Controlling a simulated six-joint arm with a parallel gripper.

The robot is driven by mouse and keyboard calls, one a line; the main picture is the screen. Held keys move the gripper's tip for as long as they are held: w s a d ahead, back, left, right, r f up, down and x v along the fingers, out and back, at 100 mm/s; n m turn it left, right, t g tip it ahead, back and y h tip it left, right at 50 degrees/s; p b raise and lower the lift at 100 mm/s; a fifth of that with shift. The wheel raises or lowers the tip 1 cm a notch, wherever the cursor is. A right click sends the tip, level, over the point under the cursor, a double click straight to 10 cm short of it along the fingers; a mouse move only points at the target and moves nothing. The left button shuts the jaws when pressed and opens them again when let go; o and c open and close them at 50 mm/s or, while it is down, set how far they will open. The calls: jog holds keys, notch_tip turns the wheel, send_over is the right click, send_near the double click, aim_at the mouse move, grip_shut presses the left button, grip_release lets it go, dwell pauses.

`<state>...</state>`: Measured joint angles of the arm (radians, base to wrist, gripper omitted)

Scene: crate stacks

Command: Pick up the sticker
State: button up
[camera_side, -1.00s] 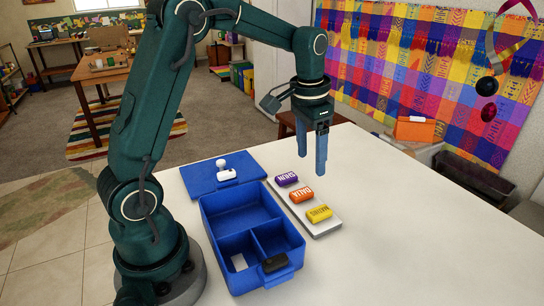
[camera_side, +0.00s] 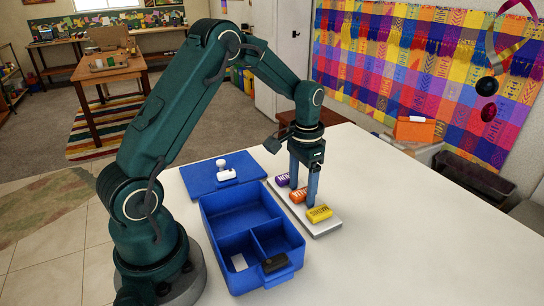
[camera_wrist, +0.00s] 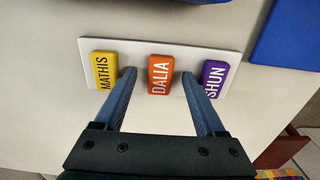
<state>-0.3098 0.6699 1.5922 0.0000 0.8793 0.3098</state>
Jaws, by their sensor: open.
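Three small lettered blocks lie in a row on a pale plate (camera_side: 322,230): purple SHUN (camera_side: 282,180), orange DALIA (camera_side: 298,196) and yellow MATHIS (camera_side: 319,213). They also show in the wrist view: yellow (camera_wrist: 103,70), orange (camera_wrist: 160,75) and purple (camera_wrist: 214,77). My gripper (camera_wrist: 159,74) is open, its two fingers on either side of the orange block, with gaps between them and it. In the side view my gripper (camera_side: 302,192) is low over the plate and partly hides the orange block. A flat white piece (camera_side: 239,262) lies in the blue box; I cannot tell whether it is a sticker.
The blue divided box (camera_side: 210,225) stands left of the plate, with a black item (camera_side: 275,263) at its front. A blue lid (camera_side: 200,180) with a white handled object (camera_side: 225,172) lies behind it. The white table (camera_side: 420,220) is clear to the right.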

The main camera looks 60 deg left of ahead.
grip_shut()
